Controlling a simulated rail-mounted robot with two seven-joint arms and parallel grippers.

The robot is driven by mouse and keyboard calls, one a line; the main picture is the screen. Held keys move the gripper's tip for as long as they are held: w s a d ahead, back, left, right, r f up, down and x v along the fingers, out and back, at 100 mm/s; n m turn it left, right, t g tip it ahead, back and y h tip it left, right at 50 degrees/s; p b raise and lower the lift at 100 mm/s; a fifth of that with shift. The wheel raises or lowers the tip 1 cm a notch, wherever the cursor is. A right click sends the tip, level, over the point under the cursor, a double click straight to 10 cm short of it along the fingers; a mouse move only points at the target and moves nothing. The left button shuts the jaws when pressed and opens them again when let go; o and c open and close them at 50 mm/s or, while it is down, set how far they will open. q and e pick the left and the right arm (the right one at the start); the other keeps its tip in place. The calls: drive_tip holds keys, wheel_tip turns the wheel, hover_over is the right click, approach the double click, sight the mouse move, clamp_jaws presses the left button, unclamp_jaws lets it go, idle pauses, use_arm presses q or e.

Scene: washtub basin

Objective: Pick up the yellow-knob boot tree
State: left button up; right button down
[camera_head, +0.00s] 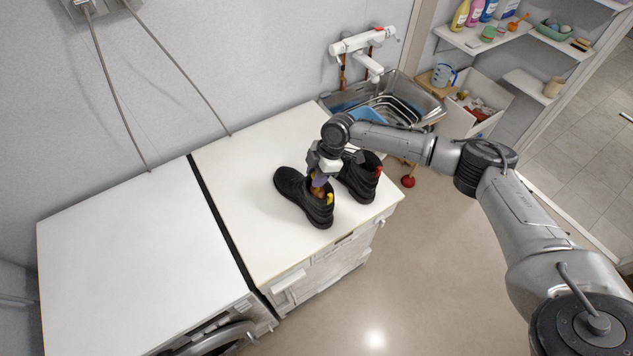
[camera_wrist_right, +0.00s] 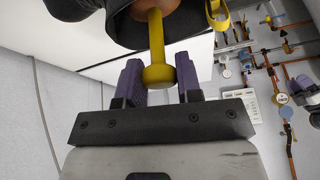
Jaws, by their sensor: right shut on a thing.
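Two black shoes stand on the white right-hand machine top. The left shoe (camera_head: 292,187) has a yellow heel tab; the right shoe (camera_head: 361,179) has a red one. My right gripper (camera_head: 319,178) points down over the left shoe's opening. In the right wrist view its purple fingers (camera_wrist_right: 158,82) are shut on the yellow knob (camera_wrist_right: 157,74) of the boot tree, one finger on each side. The yellow stem runs into the brown tree body (camera_wrist_right: 183,16), which sits in the shoe's opening (camera_wrist_right: 128,28). The rest of the tree is hidden. My left gripper is not in view.
A second white machine top (camera_head: 130,255) at left is bare. A metal sink (camera_head: 425,98) with a white tap unit (camera_head: 362,42) stands behind the shoes. Shelves (camera_head: 487,38) with bottles are at the back right. A red object (camera_head: 408,182) lies low beside the machine.

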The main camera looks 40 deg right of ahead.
wheel_tip(320, 180, up, 14)
drive_tip(key=b, duration=0.2)
drive_tip(key=shift+r+b, duration=0.25)
drive_tip(key=shift+b, duration=0.15)
idle(0.6)
